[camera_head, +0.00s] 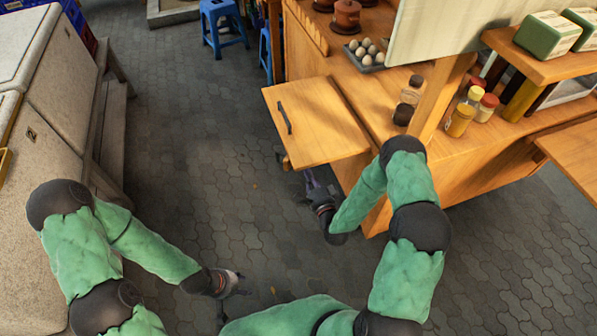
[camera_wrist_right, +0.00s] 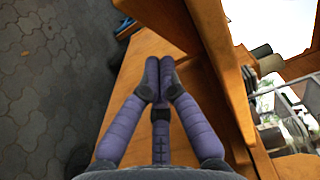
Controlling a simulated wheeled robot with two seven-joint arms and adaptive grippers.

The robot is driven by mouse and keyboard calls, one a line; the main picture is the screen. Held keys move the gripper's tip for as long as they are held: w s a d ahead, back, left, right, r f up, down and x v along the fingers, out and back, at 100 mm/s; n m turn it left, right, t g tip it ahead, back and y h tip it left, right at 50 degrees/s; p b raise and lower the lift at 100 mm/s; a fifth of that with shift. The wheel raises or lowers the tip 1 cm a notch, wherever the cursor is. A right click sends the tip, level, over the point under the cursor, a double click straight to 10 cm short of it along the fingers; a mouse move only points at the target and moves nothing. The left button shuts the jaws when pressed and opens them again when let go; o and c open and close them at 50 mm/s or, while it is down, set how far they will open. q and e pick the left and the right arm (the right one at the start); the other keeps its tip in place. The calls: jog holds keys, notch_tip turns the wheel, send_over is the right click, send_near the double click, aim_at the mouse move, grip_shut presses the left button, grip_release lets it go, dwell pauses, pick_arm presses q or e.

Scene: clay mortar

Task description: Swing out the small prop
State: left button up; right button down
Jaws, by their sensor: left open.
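A wooden flap (camera_head: 315,120) with a dark handle stands out from the stall's wooden counter (camera_head: 385,105) in the head view. A small wooden edge (camera_head: 287,163) shows under its near left corner; I cannot tell whether this is the small prop. My right gripper (camera_head: 310,176) is low beside the flap's near edge, partly hidden by it. In the right wrist view its purple fingers (camera_wrist_right: 159,76) come together at the tips, with nothing visible between them, in front of a wooden panel (camera_wrist_right: 145,55). My left gripper (camera_head: 238,284) is open and empty above the paving, away from the stall.
A tray of eggs (camera_head: 365,55), clay pots (camera_head: 346,14) and sauce bottles (camera_head: 461,119) stand on the counter. A pale stone-like cabinet (camera_head: 50,95) is at left, blue stools (camera_head: 222,25) at the back. The paved floor (camera_head: 190,140) between is clear.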

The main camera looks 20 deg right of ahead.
pick_arm(q)
jog(key=shift+f+b, duration=0.45)
jog(key=shift+f, duration=0.15)
pick_arm(e)
jog(key=w+a, duration=0.3)
jog(key=shift+w, duration=0.1)
jog(key=shift+a, duration=0.15)
